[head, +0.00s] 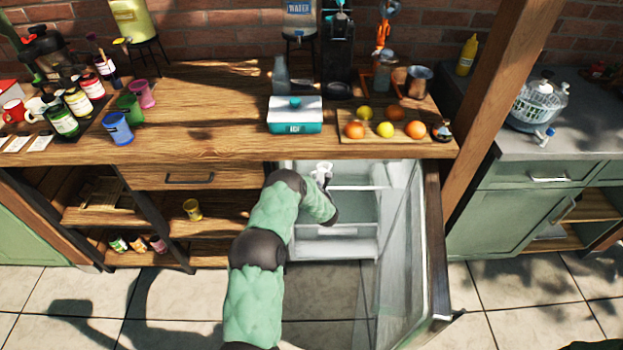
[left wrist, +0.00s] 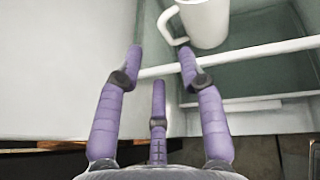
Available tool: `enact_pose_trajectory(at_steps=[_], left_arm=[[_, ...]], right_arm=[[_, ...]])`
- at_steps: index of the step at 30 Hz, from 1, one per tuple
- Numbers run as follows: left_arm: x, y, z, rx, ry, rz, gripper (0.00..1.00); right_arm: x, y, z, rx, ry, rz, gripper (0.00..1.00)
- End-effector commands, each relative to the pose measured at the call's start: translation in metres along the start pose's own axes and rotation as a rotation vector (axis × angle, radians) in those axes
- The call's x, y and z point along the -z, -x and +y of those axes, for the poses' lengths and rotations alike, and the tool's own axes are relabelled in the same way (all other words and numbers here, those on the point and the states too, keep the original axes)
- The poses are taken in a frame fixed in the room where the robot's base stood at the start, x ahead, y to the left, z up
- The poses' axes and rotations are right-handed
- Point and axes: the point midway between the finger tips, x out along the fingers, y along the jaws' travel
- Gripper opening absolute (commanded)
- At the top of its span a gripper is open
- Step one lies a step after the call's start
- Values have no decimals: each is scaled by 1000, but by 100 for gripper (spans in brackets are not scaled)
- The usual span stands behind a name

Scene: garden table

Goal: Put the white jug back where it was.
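The white jug (left wrist: 208,22) stands inside the open fridge, seemingly on its upper shelf, with its handle (left wrist: 166,28) toward my left gripper. In the head view a small white shape (head: 321,170) at the top of the fridge looks like the jug, partly hidden by my arm. My left gripper (left wrist: 162,52) is open and empty, its purple fingers spread just short of the handle. The right fingertip is close below the handle; I cannot tell whether it touches. My left gripper's fingers are not clear in the head view. My right gripper is out of view.
The fridge door (head: 437,250) stands open on the right of my arm. A white shelf edge (left wrist: 240,60) crosses below the jug. The wooden counter (head: 210,100) above holds a teal-and-white box (head: 295,115) and a fruit board (head: 362,138). Lower fridge space looks mostly empty.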

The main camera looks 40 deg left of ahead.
Motion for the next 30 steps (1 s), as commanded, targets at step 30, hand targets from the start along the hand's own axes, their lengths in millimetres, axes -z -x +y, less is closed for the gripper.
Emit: enact_pose_trajectory(at_steps=[30], left_arm=[[188,211,44,-431,438,776,39]], right_arm=[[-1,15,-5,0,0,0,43]])
